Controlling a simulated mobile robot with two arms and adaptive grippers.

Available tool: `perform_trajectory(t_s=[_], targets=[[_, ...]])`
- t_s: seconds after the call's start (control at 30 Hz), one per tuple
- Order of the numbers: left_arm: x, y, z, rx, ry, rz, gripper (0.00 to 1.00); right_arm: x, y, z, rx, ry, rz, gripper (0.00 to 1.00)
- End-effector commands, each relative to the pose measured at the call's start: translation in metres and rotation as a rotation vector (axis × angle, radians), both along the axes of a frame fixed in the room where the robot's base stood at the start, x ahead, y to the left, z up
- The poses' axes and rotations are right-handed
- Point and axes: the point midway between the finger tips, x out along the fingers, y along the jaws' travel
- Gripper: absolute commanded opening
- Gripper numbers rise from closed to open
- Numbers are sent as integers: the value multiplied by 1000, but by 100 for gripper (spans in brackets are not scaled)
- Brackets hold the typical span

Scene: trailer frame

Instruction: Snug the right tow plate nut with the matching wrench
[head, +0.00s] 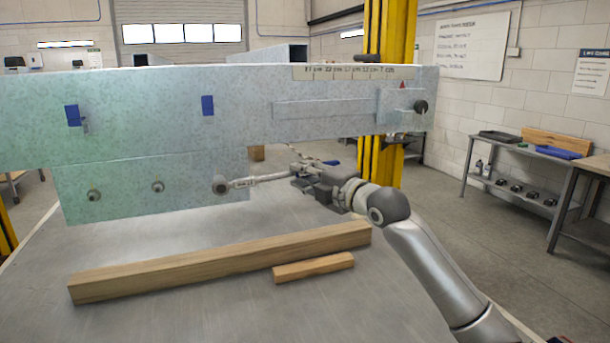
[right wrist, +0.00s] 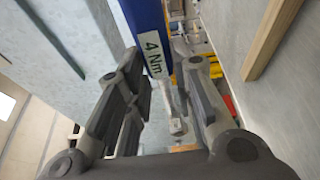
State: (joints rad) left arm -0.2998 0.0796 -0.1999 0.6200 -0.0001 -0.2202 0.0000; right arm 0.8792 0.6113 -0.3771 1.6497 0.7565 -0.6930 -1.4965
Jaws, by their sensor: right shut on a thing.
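The grey tow plate (head: 120,208) hangs below the long galvanized beam in the head view. Its lower row shows a left nut (head: 93,195), a middle nut (head: 158,186) and a right nut, which is covered by the wrench's head. The silver wrench (head: 262,180) runs roughly level from there to my right gripper (head: 300,178), which is shut on its right end. In the right wrist view, a blue bar labelled "4 Nm" (right wrist: 152,52) passes by the fingertips of the right gripper (right wrist: 163,70); I cannot tell whether it belongs to the wrench. My left gripper is not in view.
A long wooden beam (head: 225,262) and a short wood block (head: 313,267) lie on the grey surface below the plate. The galvanized beam (head: 150,90) spans above the arm. A yellow post (head: 392,40) and a shelf (head: 525,150) stand behind.

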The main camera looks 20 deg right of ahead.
Motion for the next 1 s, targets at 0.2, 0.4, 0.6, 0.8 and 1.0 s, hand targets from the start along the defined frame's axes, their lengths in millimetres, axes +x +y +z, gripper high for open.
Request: perform_trajectory(t_s=[0.2, 0.4, 0.6, 0.8, 1.0], targets=[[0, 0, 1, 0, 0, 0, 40, 0, 0, 3, 2, -6, 0, 0], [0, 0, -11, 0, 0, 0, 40, 0, 0, -13, 56, -2, 0, 0], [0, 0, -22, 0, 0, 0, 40, 0, 1, -25, 136, 0, 1, 0], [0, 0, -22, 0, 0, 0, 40, 0, 0, -26, 158, 0, 0, 0], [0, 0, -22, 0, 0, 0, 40, 0, 1, -26, 158, 1, 1, 0]])
